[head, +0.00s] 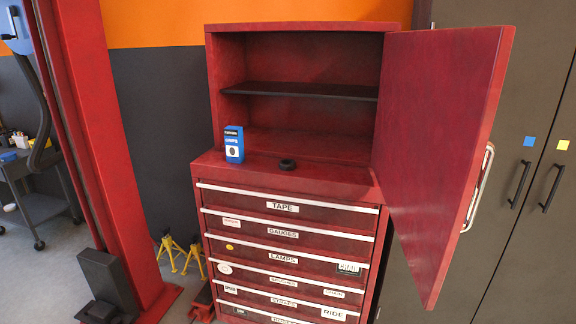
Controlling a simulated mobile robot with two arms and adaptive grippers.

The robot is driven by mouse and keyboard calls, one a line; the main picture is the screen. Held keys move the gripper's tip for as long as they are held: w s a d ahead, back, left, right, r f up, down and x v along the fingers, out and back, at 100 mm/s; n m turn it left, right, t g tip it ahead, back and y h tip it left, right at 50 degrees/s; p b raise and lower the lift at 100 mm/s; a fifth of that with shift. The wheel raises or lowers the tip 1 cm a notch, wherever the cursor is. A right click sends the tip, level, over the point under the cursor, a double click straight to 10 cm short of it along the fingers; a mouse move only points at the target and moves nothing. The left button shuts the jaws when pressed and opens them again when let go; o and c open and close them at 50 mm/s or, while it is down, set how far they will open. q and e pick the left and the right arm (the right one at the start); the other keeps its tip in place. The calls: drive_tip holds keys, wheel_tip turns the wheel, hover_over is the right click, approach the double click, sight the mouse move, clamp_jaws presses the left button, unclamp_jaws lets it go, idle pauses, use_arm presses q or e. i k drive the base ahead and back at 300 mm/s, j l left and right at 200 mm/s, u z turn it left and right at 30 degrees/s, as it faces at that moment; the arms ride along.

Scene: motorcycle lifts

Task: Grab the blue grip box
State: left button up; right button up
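The blue grip box (234,145) is a small upright box with a dark top band and a white label. It stands near the left front of the ledge on top of the red drawer cabinet (205,169), before the open upper cupboard (228,62). Nothing covers it from the front. Neither of my grippers shows in the head view.
A small black ring-shaped object (287,164) lies right of the box. The cupboard door (439,140) hangs wide open on the right. A black shelf (300,91) spans the cupboard. A red post (92,130) stands at left, with yellow stands (180,254) on the floor.

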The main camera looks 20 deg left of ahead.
sight(233, 136)
drive_tip(key=u, duration=0.85)
drive_tip(key=i, duration=0.05)
